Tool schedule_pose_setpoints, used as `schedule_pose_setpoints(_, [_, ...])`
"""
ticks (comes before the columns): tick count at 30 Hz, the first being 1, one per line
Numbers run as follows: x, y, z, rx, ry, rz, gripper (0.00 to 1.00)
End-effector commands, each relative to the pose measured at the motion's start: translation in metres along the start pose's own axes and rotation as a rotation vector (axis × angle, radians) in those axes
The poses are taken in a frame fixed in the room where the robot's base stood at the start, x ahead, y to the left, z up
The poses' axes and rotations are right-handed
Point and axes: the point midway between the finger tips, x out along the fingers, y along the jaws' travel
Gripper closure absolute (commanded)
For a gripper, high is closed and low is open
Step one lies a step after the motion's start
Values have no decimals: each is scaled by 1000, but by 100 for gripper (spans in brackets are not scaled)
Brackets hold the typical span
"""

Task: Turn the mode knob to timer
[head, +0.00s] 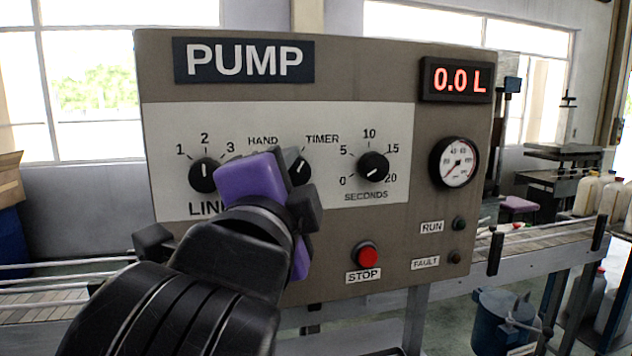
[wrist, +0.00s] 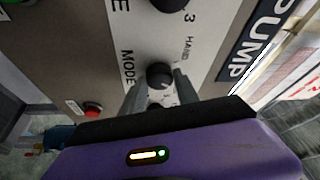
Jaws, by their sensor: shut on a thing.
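The black mode knob (head: 301,168) sits on the pale plate of the pump panel, between the labels HAND and TIMER. Its white pointer leans up and right, toward TIMER. The lower left part of the knob is hidden behind my purple gripper (head: 292,188). In the wrist view the mode knob (wrist: 160,75) lies between the two grey fingertips of my gripper (wrist: 159,84), which are shut on its sides. The word MODE (wrist: 127,69) shows beside it there.
The line knob (head: 204,176) is left of my gripper and the seconds knob (head: 373,166) is to the right. A red STOP button (head: 366,254) sits below. The display (head: 458,80) reads 0.0 L. The gauge (head: 454,162) is at the panel's right.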

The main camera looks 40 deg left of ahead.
Motion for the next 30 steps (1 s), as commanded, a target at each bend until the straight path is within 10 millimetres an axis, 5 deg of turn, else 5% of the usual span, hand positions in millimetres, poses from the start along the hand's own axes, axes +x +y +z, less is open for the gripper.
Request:
schedule_pose_setpoints(11, [0, 1, 0, 7, 0, 5, 100])
schedule_pose_setpoints(12, [0, 1, 0, 7, 0, 5, 61])
schedule_pose_setpoints(15, [0, 1, 0, 6, 0, 4, 41])
schedule_pose_setpoints(25, [-1, 1, 0, 5, 0, 2, 41])
schedule_pose_setpoints(30, [-18, 2, 0, 4, 1, 2, 41])
